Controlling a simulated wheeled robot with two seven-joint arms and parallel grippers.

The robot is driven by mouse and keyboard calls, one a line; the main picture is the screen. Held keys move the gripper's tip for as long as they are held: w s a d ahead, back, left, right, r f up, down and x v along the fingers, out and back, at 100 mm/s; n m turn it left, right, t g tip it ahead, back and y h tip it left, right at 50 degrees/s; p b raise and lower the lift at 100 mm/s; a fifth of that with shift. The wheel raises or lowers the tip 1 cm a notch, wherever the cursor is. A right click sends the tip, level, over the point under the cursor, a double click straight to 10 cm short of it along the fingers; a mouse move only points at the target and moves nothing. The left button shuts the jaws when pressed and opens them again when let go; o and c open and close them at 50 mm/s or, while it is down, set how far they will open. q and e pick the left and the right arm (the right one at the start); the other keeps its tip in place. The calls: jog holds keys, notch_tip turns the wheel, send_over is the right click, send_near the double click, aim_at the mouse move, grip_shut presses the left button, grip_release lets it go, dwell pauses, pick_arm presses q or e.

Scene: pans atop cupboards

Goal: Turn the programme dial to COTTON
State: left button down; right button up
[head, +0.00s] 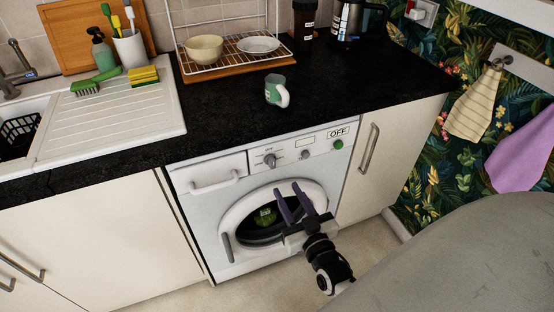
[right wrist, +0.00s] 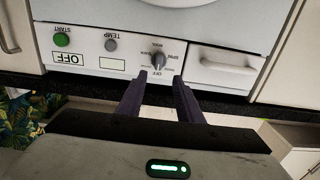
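The programme dial (head: 270,160) is a grey knob on the front panel of the white washing machine (head: 210,240), right of the detergent drawer. In the right wrist view, where the panel appears upside down, the dial (right wrist: 158,60) has small labels around it, too small to read surely. My right gripper (head: 287,186) is open and empty. In the right wrist view its purple fingertips (right wrist: 159,76) are spread on either side of the dial's line, apparently short of it. The display (head: 339,132) reads OFF. My left gripper is not in view.
The green START button (head: 338,144) and a smaller TEMP knob (head: 305,154) are on the same panel. The drawer handle (head: 215,183) and the round door (head: 265,218) stand close by. A mug (head: 275,90) sits on the black worktop (head: 350,85) above.

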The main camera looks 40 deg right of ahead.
aim_at(274, 165)
jog(key=b+x, duration=0.4)
jog(key=x, duration=0.5)
jog(key=shift+w+d+f, duration=0.1)
jog(key=shift+d, duration=0.1)
jog(key=shift+w+b, duration=0.25)
jog(key=shift+b, duration=0.1)
jog(key=shift+w+d, duration=0.1)
jog(key=shift+w, duration=0.1)
grip_shut()
